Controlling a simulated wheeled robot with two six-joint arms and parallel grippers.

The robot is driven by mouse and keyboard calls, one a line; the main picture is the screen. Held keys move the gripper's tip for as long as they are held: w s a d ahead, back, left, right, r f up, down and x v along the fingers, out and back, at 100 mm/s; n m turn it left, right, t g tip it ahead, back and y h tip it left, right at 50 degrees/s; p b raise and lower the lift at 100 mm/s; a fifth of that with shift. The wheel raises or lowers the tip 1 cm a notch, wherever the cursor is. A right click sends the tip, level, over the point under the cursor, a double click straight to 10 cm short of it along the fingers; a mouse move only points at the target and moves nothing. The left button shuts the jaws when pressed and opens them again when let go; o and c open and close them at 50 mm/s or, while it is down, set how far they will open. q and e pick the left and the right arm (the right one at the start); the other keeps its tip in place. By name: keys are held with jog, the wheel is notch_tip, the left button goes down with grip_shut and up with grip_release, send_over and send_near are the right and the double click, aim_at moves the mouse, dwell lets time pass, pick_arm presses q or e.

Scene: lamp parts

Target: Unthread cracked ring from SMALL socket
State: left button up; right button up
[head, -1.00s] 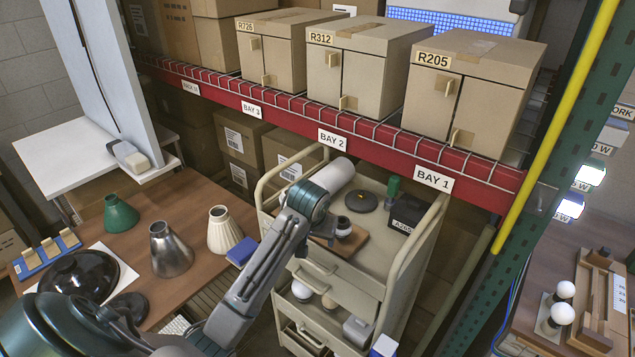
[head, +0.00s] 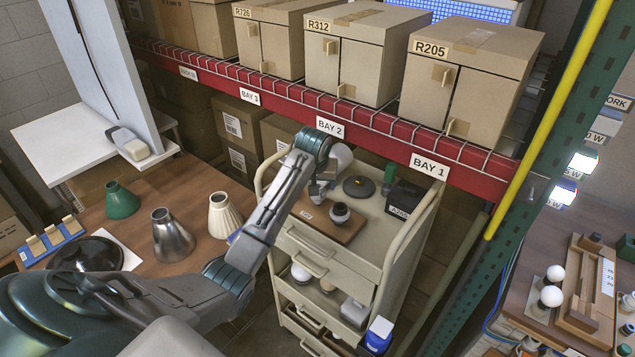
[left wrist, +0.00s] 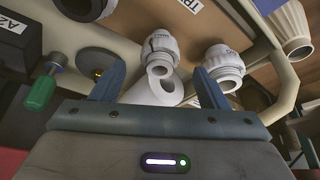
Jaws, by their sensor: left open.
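The wooden board (head: 330,226) lies on the cart's top with a dark-topped white socket (head: 340,212) on it. In the left wrist view, two white sockets with ribbed collars show: one at the middle (left wrist: 162,44) and one to the right (left wrist: 222,62). A smooth white hollow piece (left wrist: 152,92) lies just beyond my fingers, below the middle socket in the picture. I cannot tell which socket is the small one, and no crack is visible.
A black disc (head: 358,187), a green-handled tool (head: 389,174) and a dark labelled box (head: 405,199) sit on the cart's top. The cart's raised side rail (head: 415,237) and the red shelf beam (head: 370,138) are close. Lamp shades stand on the left table (head: 180,202).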

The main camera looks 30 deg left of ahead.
pick_arm(q)
jog(key=shift+p+x, duration=0.35)
jog(key=shift+x, duration=1.2)
jog(key=c, duration=1.2)
jog(key=n+y, duration=0.1)
jog(key=n, duration=0.2)
jog(key=shift+w+d+g, duration=0.1)
jog(key=shift+d+g, duration=0.05)
jog(key=shift+g, duration=0.25)
jog(key=n+g+y, duration=0.1)
jog(key=n, duration=0.2)
jog(key=shift+n, duration=0.4)
jog(key=shift+r, duration=0.1)
